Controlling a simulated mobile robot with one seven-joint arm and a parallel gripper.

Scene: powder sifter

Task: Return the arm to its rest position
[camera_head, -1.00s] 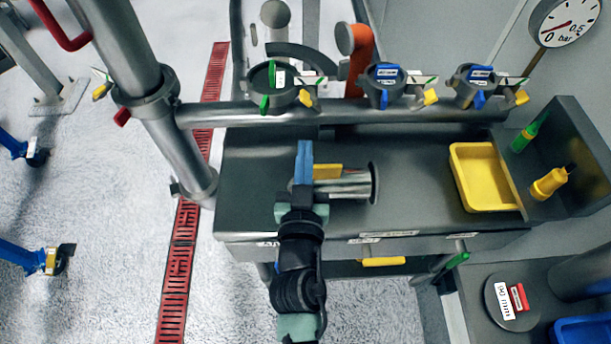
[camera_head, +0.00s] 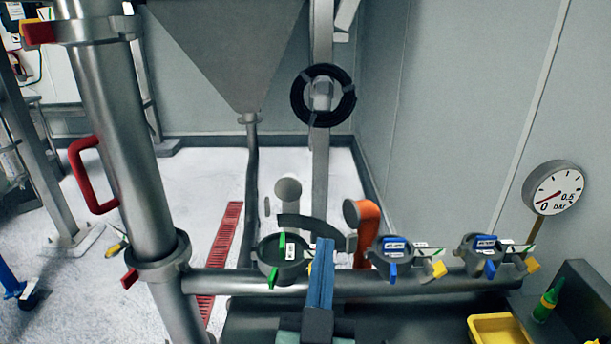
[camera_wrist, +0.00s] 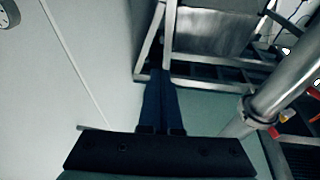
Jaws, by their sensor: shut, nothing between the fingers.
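My gripper (camera_head: 323,245) stands raised at the bottom middle of the head view, its blue fingers pressed together and pointing up. It overlaps the horizontal pipe (camera_head: 350,286) in the picture, between the green-handled valve (camera_head: 283,258) and the first blue-handled valve (camera_head: 393,255). In the wrist view the closed dark blue fingers (camera_wrist: 160,75) point away from the camera, with nothing between them. Most of my arm is below the head view's edge.
A thick vertical pipe (camera_head: 125,150) with a red handle (camera_head: 92,175) rises on the left. A grey hopper (camera_head: 235,55) stands behind. A pressure gauge (camera_head: 553,190) and yellow tray (camera_head: 497,328) are at right. The wrist view shows a metal frame (camera_wrist: 150,40) and pipe (camera_wrist: 285,85).

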